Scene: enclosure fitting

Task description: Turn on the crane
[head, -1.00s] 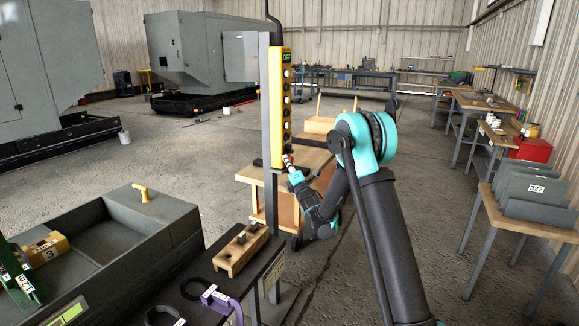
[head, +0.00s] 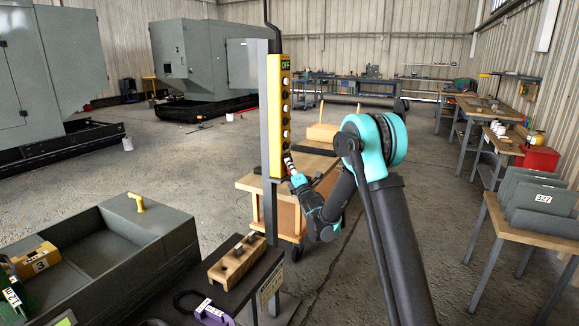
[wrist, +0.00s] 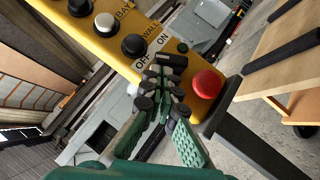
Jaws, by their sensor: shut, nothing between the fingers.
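The yellow crane control pendant (head: 279,115) hangs upright, and its small display at the top reads OFF. It has a column of black and white buttons. In the wrist view the pendant (wrist: 105,38) runs diagonally, with a label (wrist: 152,57) reading OFF and ON and a red round button (wrist: 207,84) near its lower end. My gripper (head: 288,158) is at the pendant's lower end. In the wrist view my gripper (wrist: 168,75) has its green fingers closed and empty, with black tips beside the OFF/ON label, left of the red button. The fingertips hide part of the panel; I cannot tell if they touch it.
A grey post stands directly behind the pendant. A wooden cart (head: 288,190) is behind my gripper. A grey open bin (head: 110,240) and a dark stand with a wooden block (head: 236,258) are at left. A table with grey holders (head: 540,205) is at right.

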